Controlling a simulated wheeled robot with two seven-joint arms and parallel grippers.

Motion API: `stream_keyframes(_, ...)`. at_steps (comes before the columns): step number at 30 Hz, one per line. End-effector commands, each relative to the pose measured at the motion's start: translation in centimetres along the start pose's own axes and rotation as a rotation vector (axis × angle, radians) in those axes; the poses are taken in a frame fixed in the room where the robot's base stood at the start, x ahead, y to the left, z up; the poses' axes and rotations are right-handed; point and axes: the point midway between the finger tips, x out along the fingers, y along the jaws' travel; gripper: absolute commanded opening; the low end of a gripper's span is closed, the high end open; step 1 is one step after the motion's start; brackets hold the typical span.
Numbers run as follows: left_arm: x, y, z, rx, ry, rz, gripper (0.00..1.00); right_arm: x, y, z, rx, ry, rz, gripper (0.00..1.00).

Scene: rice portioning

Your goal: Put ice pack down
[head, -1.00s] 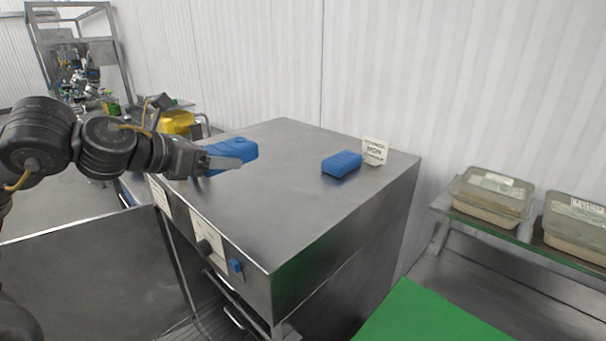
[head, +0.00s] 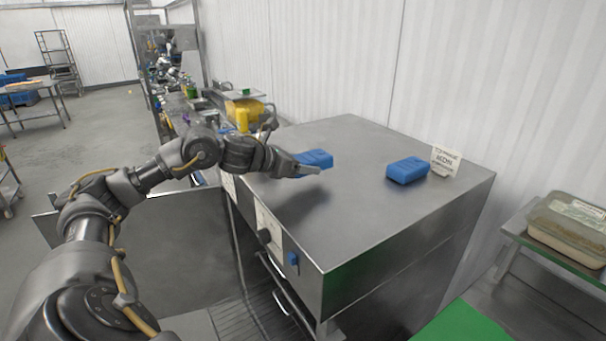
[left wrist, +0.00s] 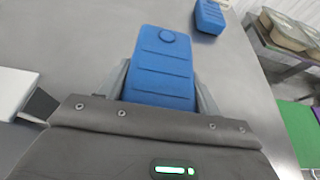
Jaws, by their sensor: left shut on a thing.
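My left gripper (head: 298,170) is shut on a blue ice pack (head: 316,158) over the left part of the steel cabinet top (head: 345,215). In the left wrist view the held ice pack (left wrist: 160,68) lies between the two fingers (left wrist: 160,90), its round cap pointing away from me. A dark shadow shows on the steel below it, so it seems a little above the top. A second blue ice pack (head: 407,170) rests on the cabinet top to the right, and it also shows in the left wrist view (left wrist: 210,16). My right gripper is not in view.
A small white sign (head: 445,160) stands beside the resting ice pack. The cabinet top between the two packs is clear. A lidded container (head: 570,228) sits on a shelf at the right, above a green board (head: 465,325). A yellow object (head: 245,110) stands behind the cabinet's left side.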

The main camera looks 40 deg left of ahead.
Motion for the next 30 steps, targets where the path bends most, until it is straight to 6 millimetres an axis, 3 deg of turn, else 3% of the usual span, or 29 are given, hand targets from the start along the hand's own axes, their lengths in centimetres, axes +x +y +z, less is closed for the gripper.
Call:
stream_keyframes(9, 1.8, 0.5, -3.2, -0.001, 0.002, 0.001, 0.31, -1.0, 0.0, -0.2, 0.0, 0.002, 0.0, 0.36)
stream_keyframes(23, 2.0, 0.5, -3.8, 0.0, 0.0, 0.002, 0.31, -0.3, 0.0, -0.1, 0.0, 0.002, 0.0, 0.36)
stream_keyframes(24, 2.0, 0.5, -3.9, 0.0, 0.002, 0.001, 0.65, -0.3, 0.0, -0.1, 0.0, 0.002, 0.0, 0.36)
stream_keyframes(29, 2.0, 0.5, -3.8, -0.001, 0.002, 0.001, 0.85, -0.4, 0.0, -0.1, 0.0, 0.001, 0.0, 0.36)
stream_keyframes(30, 2.0, 0.5, -3.8, -0.001, 0.003, 0.001, 0.85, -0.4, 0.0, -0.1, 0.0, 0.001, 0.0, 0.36)
